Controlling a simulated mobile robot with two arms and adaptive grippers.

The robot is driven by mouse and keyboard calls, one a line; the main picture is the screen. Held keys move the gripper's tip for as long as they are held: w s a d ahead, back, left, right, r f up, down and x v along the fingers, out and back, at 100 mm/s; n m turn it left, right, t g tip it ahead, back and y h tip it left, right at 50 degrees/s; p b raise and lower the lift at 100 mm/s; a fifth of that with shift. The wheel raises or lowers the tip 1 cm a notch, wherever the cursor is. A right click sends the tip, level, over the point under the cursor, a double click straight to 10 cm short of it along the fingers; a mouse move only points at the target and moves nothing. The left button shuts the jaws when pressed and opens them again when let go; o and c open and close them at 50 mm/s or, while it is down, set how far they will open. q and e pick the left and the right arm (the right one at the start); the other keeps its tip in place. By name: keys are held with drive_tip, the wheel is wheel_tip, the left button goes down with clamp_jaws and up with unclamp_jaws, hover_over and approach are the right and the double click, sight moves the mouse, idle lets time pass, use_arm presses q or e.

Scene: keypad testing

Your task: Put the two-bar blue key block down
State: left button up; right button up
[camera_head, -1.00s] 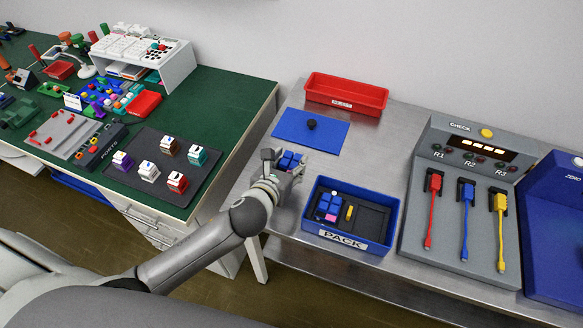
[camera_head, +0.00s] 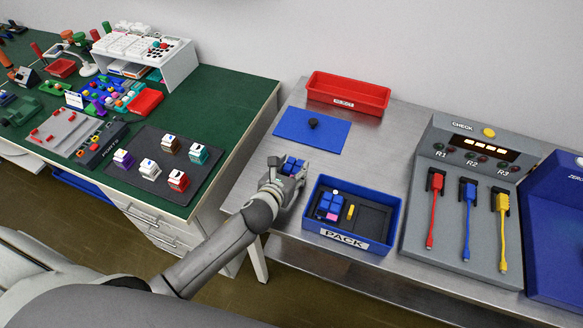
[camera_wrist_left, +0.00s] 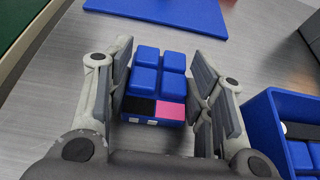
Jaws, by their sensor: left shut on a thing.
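The blue key block (camera_wrist_left: 157,85) shows in the left wrist view with four blue keys, a black and a pink patch, and two small white bars on its near side. My left gripper (camera_wrist_left: 160,88) is shut on it, one finger at each side. In the head view the block (camera_head: 292,165) and my left gripper (camera_head: 288,172) are over the steel table, left of the PACK tray (camera_head: 346,239). I cannot tell whether the block touches the table. My right gripper is not in view.
The PACK tray holds another blue key block (camera_head: 330,205). Behind are a blue mat (camera_head: 290,131) with a black knob and a red REJECT tray (camera_head: 347,94). The CHECK console (camera_head: 450,210) stands right. The green bench (camera_head: 235,105) is left.

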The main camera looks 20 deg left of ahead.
use_arm(q)
drive_tip(key=shift+f, duration=0.15)
drive_tip(key=o, duration=1)
